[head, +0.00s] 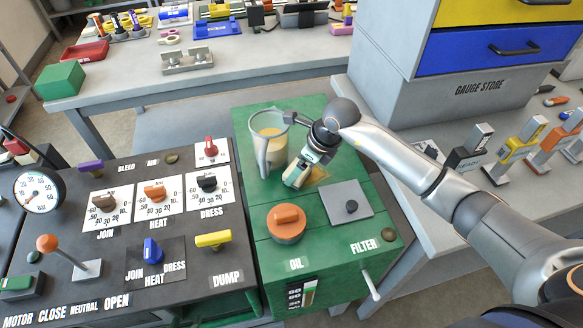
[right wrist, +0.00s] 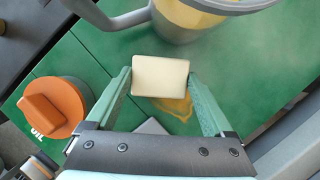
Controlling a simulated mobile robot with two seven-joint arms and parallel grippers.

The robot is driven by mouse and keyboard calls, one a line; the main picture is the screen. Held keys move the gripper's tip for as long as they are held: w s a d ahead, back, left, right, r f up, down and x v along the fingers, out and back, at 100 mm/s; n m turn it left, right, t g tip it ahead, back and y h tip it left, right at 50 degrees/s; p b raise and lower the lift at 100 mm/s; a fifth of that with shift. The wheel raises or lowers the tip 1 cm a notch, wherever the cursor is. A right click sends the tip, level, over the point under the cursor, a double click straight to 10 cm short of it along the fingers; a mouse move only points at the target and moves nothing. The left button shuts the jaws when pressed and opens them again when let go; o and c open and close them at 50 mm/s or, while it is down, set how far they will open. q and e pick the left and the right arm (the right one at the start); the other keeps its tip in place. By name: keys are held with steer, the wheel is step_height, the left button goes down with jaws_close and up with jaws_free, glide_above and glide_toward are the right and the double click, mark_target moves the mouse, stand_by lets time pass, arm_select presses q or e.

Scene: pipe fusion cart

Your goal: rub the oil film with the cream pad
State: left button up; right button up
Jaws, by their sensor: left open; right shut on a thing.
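The cream pad (right wrist: 160,76) is held between the green fingers of my right gripper (right wrist: 165,88). The oil film (right wrist: 174,106) is an amber smear on the green top. It shows partly beside and below the pad, and also at the right of the gripper in the head view (head: 318,174). I cannot tell whether the pad touches it.
A clear jug with yellow liquid (head: 270,140) stands close behind the right gripper. An orange oil cap (head: 286,222) and a grey filter plate (head: 346,202) are in front. The black control panel (head: 120,235) is at left, the gauge store (head: 480,85) at right.

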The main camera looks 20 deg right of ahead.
steer(key=shift+s+d+f+b, duration=0.1)
steer(key=shift+d+b, duration=0.15)
steer(key=shift+d, duration=1.15)
steer(key=shift+s+d+f+b, duration=0.1)
steer(key=shift+d+b, duration=0.15)
steer(key=shift+d, duration=1.15)
steer(key=shift+s+d+r, duration=0.1)
steer(key=shift+d, duration=1.3)
steer(key=shift+r, duration=0.15)
steer(key=shift+a+r+p, duration=0.1)
steer(key=shift+r+p, duration=1.7)
steer(key=shift+r, duration=1.15)
step_height(320, 180, up, 3)
steer(key=shift+p, duration=0.9)
steer(key=shift+f, duration=0.1)
